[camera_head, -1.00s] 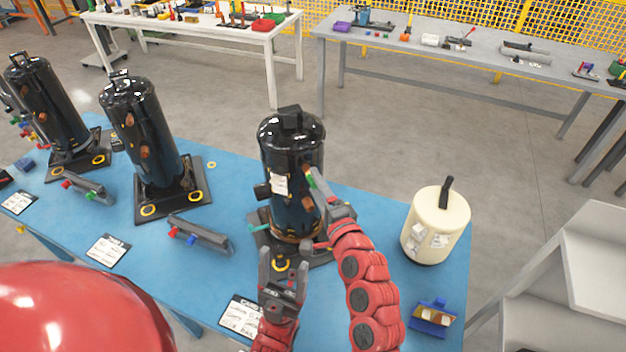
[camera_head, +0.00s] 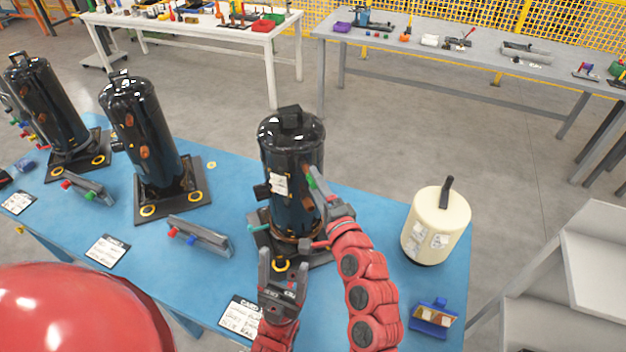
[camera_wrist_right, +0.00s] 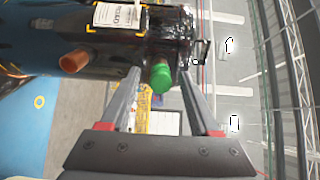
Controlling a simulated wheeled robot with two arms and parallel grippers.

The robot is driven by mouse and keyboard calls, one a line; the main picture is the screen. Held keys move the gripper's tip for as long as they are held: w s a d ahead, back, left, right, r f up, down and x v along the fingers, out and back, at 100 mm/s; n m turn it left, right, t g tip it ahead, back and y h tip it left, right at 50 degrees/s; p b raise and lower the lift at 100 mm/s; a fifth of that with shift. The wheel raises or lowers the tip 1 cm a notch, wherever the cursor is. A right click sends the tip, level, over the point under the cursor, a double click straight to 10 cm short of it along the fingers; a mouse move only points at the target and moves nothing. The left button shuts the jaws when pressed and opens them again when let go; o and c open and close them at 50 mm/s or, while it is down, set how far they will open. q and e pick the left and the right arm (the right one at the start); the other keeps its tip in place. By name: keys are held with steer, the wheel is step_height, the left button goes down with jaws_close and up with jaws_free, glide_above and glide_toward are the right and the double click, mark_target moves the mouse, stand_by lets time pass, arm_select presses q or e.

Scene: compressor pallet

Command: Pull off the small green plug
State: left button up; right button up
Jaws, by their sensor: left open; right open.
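The small green plug (camera_wrist_right: 160,78) sits on the side of the black compressor (camera_head: 290,150), near its upper part. It also shows in the head view (camera_head: 311,182), partly hidden by my right gripper (camera_head: 322,186). In the right wrist view, my right gripper (camera_wrist_right: 161,72) is open, with one finger on each side of the green plug. Gaps show between the plug and the fingers, so they do not appear shut on it. My left gripper (camera_head: 284,258) is open and empty, low in front of the compressor's base.
A copper-coloured stub (camera_wrist_right: 74,61) sticks out of the compressor beside the plug. A cream tank (camera_head: 436,225) and a blue holder (camera_head: 433,318) stand right of my right arm. Two more black compressors stand at left on the blue table (camera_head: 150,262). A white card (camera_head: 240,316) lies in front.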

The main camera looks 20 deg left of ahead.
stand_by(0.6)
jaws_close()
stand_by(1.2)
steer(key=shift+d, duration=0.1)
steer(key=shift+b+v, duration=0.5)
steer(key=shift+v, duration=2.45)
